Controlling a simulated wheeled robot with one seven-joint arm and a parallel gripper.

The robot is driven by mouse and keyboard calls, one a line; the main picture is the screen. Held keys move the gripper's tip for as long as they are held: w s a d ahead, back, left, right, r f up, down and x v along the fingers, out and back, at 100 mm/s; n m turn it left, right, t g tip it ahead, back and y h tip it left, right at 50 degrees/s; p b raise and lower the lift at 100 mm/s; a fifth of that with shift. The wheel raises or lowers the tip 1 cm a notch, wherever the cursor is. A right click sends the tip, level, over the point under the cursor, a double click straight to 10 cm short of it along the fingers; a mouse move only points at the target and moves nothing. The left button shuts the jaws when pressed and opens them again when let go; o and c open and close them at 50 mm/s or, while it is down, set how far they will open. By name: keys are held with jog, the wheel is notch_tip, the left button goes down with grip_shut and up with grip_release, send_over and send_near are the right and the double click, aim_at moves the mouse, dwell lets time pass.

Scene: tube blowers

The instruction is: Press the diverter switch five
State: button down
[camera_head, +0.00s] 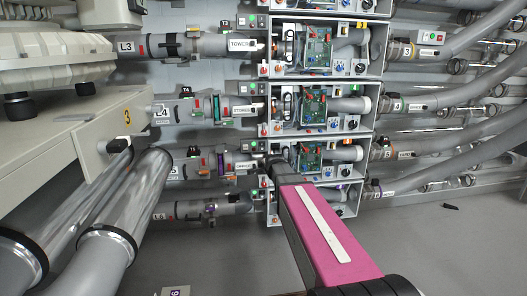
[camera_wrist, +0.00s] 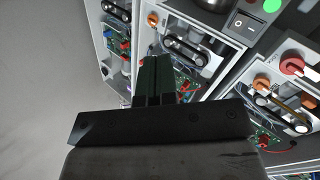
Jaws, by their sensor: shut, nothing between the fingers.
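Several open grey diverter boxes are stacked in a column in the head view, each with a green circuit board, knobs and small switches. The row labelled L5 (camera_head: 172,172) leads to the third box (camera_head: 369,151) from the top. My gripper (camera_head: 272,164) is at the lower left of that box, its tip small and partly hidden by my pink arm. In the wrist view my gripper (camera_wrist: 157,78) is shut and empty, its dark fingers in front of a box with a circuit board. A black rocker switch (camera_wrist: 243,22) shows at upper right there. I cannot read which switch is five.
Grey tubes (camera_head: 455,75) run right from the boxes. Large clear tubes (camera_head: 125,200) and a grey cabinet (camera_head: 60,140) stand at left. A green button (camera_wrist: 271,5) and a red knob (camera_wrist: 291,65) are right of my fingers. The grey floor (camera_head: 440,245) is mostly clear at lower right.

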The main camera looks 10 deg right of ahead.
aim_at(263, 149)
jog(key=w+r+m+t, duration=0.3)
jog(key=w+r, duration=0.3)
jog(key=r, duration=0.2)
jog(key=shift+w+m, duration=0.4)
jog(key=shift+m, duration=0.2)
jog(key=shift+d, duration=0.1)
jog(key=x, duration=1.4)
jog(key=shift+w+f, duration=0.1)
jog(key=shift+w, duration=0.15)
